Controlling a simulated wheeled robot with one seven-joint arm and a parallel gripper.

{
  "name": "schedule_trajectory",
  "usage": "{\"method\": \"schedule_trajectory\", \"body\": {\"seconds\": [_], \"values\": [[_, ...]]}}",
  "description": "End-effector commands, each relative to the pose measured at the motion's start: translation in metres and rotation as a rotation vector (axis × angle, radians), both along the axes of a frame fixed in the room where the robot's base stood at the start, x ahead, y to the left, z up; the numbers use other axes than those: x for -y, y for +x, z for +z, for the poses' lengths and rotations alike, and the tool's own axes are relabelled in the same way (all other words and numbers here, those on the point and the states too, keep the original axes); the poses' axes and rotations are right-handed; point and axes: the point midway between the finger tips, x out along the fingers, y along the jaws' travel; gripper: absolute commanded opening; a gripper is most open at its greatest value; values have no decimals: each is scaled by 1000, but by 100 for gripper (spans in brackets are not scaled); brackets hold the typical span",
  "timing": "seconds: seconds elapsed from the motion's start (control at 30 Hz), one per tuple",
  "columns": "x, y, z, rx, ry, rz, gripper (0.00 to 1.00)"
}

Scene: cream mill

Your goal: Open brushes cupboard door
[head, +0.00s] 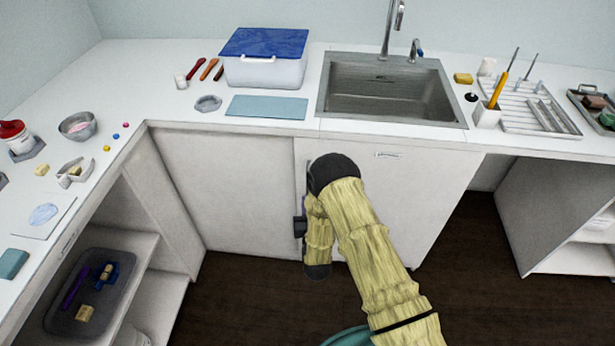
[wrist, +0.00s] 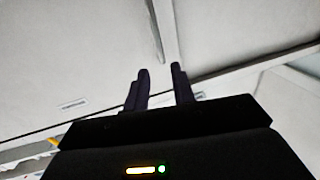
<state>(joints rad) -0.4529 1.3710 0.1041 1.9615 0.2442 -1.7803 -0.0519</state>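The cupboard door (head: 395,200) under the sink is closed flush, with a small label (head: 388,155) near its top; I cannot read the label. In the wrist view the label (wrist: 73,104) shows at left, and a slim bar handle (wrist: 154,28) runs along the door's edge beside the seam. My gripper (wrist: 160,70) is open, its two dark fingers apart with nothing visibly between them. The fingers point toward the handle, its end showing just beyond the gap; I see no contact. In the head view my arm hides most of the handle and gripper.
The counter with the sink (head: 385,90) overhangs the door. A plain panel (head: 225,190) adjoins it at left, and open shelves with a grey tray (head: 62,318) stand further left. The dark floor (head: 465,250) is clear at right.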

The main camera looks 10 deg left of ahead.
Motion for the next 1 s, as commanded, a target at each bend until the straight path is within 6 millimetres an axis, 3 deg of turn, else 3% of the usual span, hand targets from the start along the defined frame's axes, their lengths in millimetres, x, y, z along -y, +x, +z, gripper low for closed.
{"method": "schedule_trajectory", "body": {"seconds": [0.6,0.8,1.0], "values": [[-23,97,0,2,0,-1,25],[-26,110,0,-1,-1,-1,25],[-26,111,0,-1,0,0,25]]}}
